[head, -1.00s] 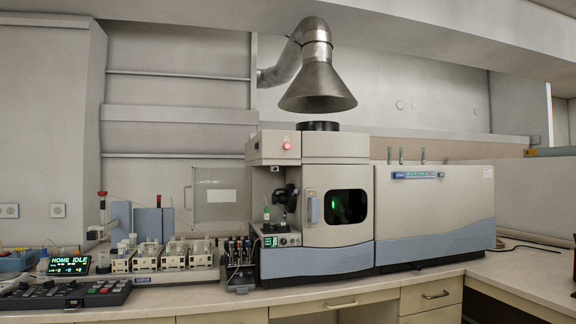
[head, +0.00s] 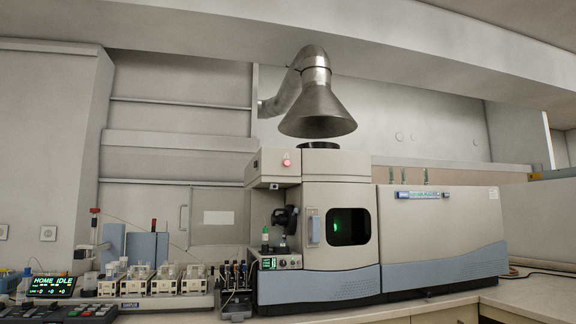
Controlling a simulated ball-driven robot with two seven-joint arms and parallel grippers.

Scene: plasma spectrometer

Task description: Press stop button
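The spectrometer (head: 440,227) stands on the counter with a dark window glowing green. A round red lit button (head: 286,162) is on the upper front of its left section; I cannot read a label on it. A control panel with several buttons (head: 58,312) lies at the lower left, cut off by the bottom edge. A small display (head: 52,285) behind it reads HOME IDLE. Which button is the stop button cannot be told from the labels. Neither of my grippers is in view.
A metal exhaust hood (head: 318,105) hangs above the spectrometer. An autosampler with several pale racks (head: 163,283) stands to its left, beside a cluster of small tubes (head: 236,278). The counter (head: 540,297) is clear at the front right.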

